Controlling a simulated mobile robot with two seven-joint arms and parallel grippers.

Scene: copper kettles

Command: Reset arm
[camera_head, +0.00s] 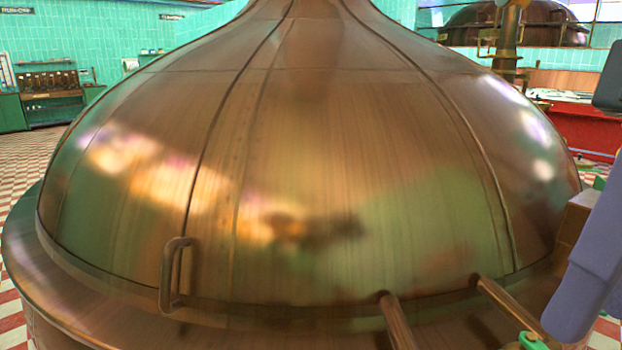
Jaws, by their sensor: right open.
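My right arm, blue-grey, comes in at the right edge in front of the large copper kettle (330,150). A dark grey part, seemingly of my right gripper (607,92), shows at the upper right edge and is cut off by the frame. Its fingertips cannot be made out clearly. It appears apart from the kettle, with nothing seen held in it. My left arm and left gripper are not in view.
The kettle's dome fills most of the view. A handle (172,275) and two copper pipes (397,322) stick out near its rim. A shelf with bottles (48,82) stands at the far left. A red counter (585,128) is at the right. Checkered floor shows at the left.

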